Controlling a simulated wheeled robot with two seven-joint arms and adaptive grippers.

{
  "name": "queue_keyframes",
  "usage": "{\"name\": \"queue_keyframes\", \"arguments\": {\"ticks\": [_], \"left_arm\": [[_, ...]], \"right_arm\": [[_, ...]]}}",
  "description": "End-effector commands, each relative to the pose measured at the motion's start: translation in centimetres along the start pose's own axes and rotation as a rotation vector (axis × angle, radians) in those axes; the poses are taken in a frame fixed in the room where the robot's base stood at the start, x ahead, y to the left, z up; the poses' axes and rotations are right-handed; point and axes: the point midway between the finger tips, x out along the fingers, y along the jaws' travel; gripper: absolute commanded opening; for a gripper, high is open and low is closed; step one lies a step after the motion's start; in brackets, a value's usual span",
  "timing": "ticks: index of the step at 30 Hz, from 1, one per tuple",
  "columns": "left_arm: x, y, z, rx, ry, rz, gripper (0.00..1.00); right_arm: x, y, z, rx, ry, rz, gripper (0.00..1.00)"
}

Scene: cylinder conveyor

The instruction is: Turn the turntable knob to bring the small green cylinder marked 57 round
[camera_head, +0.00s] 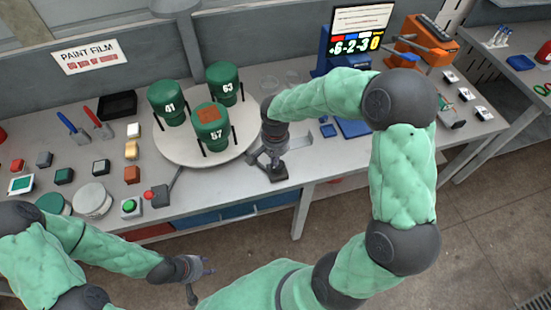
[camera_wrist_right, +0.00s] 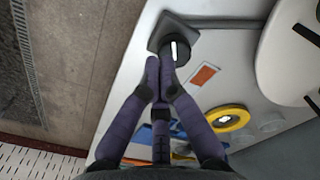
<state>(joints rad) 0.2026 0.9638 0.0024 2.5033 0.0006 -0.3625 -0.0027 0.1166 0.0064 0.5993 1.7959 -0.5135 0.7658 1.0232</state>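The white turntable (camera_head: 178,151) carries three green cylinders. The cylinder marked 57 (camera_head: 210,133) stands at the front with a brown-orange patch on top; 41 (camera_head: 168,107) is left behind it, 63 (camera_head: 224,88) behind right. A black knob on a dark square base (camera_head: 278,175) sits at the table's front edge, right of the turntable. It shows a white mark in the right wrist view (camera_wrist_right: 174,50). My right gripper (camera_head: 271,160) is over the knob; in the wrist view its fingertips (camera_wrist_right: 160,64) are together beside it. My left gripper (camera_head: 208,266) hangs in front of the table, its closure unclear.
Left of the turntable lie a black tray (camera_head: 117,105), several small blocks and a green push button (camera_head: 130,207). A red-tipped lever (camera_head: 150,195) stands near the front edge. A screen (camera_head: 360,25) stands at the back right. The floor in front is clear.

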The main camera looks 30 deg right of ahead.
Motion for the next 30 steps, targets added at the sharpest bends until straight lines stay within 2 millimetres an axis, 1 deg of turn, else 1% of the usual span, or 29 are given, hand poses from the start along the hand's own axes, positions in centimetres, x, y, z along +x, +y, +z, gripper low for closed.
{"name": "queue_keyframes", "arguments": {"ticks": [8,13,15,18,23,30], "left_arm": [[1.4,-0.5,-0.1,0.0,0.0,0.0,0.4],[2.7,-1.0,-0.1,0.0,0.0,0.0,0.4],[3.5,-1.3,-0.1,0.0,0.0,0.0,0.4],[4.3,-1.5,-0.1,0.0,0.0,0.0,0.4],[4.9,-1.8,-0.2,0.0,0.0,0.0,0.4],[4.8,-1.7,-0.2,0.0,0.0,0.0,0.4]], "right_arm": [[2.3,0.0,0.0,0.0,0.0,0.0,0.0],[4.5,0.1,0.0,0.0,-0.001,0.001,0.0],[5.3,0.1,0.0,-0.001,0.0,0.001,0.0],[6.2,0.1,0.0,-0.001,0.0,0.001,0.0],[6.9,0.0,0.0,-0.002,0.0,0.0,0.0],[6.8,0.0,0.0,-0.002,0.0,0.0,0.0]]}}
